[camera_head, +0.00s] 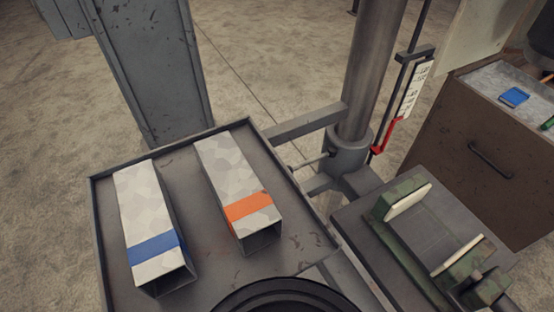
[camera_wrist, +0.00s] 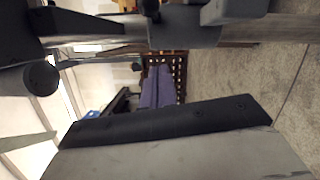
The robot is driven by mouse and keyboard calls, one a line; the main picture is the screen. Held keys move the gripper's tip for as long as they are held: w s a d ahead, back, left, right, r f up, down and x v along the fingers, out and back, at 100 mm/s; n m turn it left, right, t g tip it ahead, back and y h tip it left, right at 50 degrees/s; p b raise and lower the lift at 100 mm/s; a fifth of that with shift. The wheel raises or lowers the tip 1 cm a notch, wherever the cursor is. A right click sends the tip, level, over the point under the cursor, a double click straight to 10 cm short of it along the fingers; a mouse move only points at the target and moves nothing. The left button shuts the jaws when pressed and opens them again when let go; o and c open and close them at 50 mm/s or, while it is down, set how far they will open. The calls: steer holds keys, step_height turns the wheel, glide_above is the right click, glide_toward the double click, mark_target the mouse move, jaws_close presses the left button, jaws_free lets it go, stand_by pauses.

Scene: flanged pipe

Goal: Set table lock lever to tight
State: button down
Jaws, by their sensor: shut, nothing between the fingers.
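My gripper (camera_wrist: 158,68) shows in the wrist view as two narrow fingers pressed together, with nothing visible between them. Its grey hand fills the bottom of that view. The fingers are not visible in the head view. A thin rod lever (camera_head: 311,161) sticks out to the left from the collar on the column in the head view; it looks like the table lock lever. In the wrist view a thin rod with a dark knob (camera_wrist: 137,66) ends near the fingertips in the picture; I cannot tell whether they touch or whether it is the same lever.
A grey tray (camera_head: 106,240) holds a blue-banded bar (camera_head: 146,210) and an orange-banded bar (camera_head: 235,175). A round column (camera_head: 372,70) rises behind, with a scale (camera_head: 414,88) and red part (camera_head: 386,140) beside it. A green vise (camera_head: 400,235) and brown cabinet (camera_head: 480,130) stand right.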

mark_target(309, 162)
steer(key=d+r+p, duration=0.1)
steer(key=d+p, duration=0.2)
steer(key=d, duration=0.8)
steer(key=shift+d+r, duration=0.15)
steer(key=shift+d, duration=0.05)
steer(key=shift+d+p, duration=0.15)
steer(key=shift+p, duration=0.2)
steer(key=shift+s+t, duration=0.1)
steer(key=shift+t, duration=0.2)
